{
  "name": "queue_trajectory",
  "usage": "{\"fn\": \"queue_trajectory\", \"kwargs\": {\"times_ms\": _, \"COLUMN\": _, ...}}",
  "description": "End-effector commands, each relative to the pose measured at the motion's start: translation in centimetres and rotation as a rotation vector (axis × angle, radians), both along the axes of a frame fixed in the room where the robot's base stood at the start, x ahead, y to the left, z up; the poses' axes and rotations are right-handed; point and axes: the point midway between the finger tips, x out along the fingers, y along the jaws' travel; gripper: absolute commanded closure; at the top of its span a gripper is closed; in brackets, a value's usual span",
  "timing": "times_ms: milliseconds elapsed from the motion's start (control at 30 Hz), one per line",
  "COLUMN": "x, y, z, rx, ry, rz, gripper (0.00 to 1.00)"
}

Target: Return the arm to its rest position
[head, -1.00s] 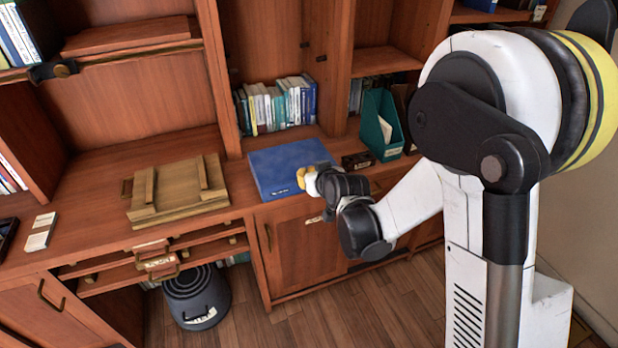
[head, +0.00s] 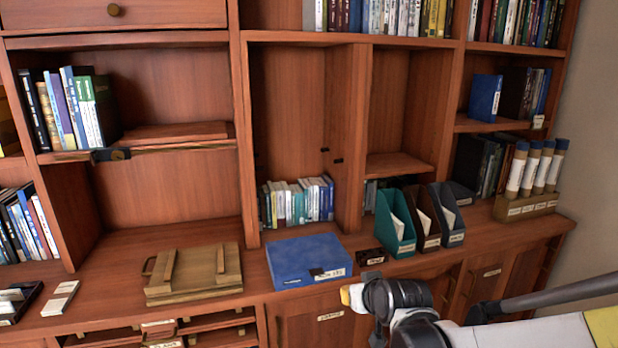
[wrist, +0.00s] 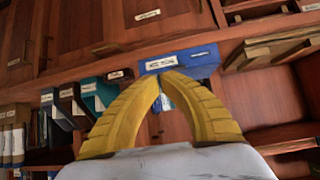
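My gripper (head: 352,296) shows in the head view as a small yellow tip on a dark wrist, in front of the counter edge below the blue box. My arm reaches in from the lower right, partly cut off by the frame edge. In the wrist view, my gripper's two yellow fingers (wrist: 160,76) converge with their tips together and nothing held between them. The wrist view shows the furniture upside down, with the blue box (wrist: 180,61) beyond the fingertips. The gripper looks apart from the box and the counter.
The counter holds a wooden crate-like piece (head: 195,275), a blue box (head: 305,255), a small dark box (head: 371,257), file holders (head: 396,228) and a rack of rolls (head: 527,206). Shelves with books stand behind. Open drawers (head: 218,338) jut out at lower left.

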Motion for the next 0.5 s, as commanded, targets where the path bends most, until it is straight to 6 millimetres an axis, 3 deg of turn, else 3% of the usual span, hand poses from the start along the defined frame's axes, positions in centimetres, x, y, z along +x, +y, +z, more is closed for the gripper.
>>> {"fn": "queue_trajectory", "kwargs": {"times_ms": 200, "x": -8.3, "y": -3.5, "z": 4.0, "rx": -0.015, "ry": 0.1, "rz": -0.063, "gripper": 1.0}}
{"fn": "queue_trajectory", "kwargs": {"times_ms": 500, "x": -20.1, "y": -7.1, "z": 4.9, "rx": -0.032, "ry": 0.227, "rz": -0.155, "gripper": 1.0}}
